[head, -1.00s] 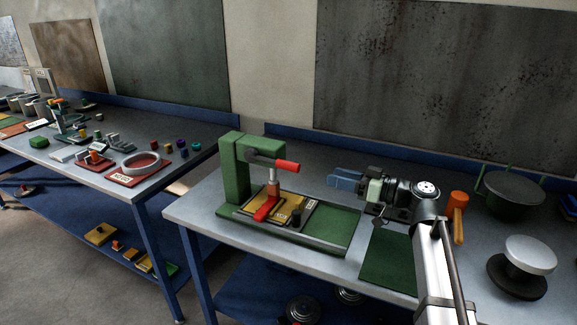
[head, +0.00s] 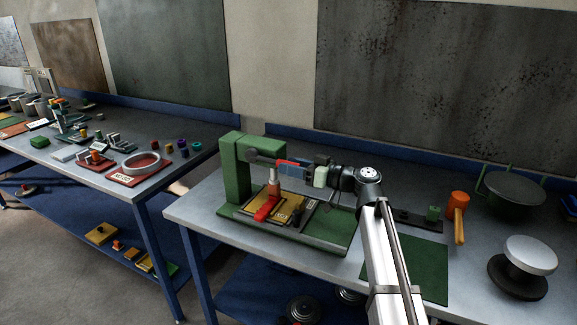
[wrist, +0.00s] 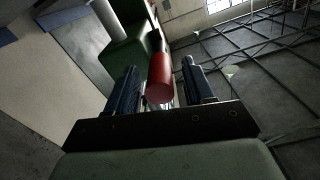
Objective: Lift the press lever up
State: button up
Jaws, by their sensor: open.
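The green press (head: 238,175) stands upright on the near bench. Its lever ends in a red handle (wrist: 160,78), which also shows in part in the head view. The lever points right from the top of the press, roughly level. My gripper (head: 284,166) is at the handle from the right. In the wrist view my gripper (wrist: 160,88) is open, with one blue finger on each side of the red handle and a visible gap beside it. In the head view the fingers hide much of the handle.
Below the lever are a red piece (head: 267,207) and a yellow plate (head: 287,206) on the press base. A second bench is at the left.

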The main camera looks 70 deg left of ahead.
jog(key=shift+s+a, duration=0.5)
jog(key=shift+s, duration=0.05)
grip_shut()
dwell(0.5)
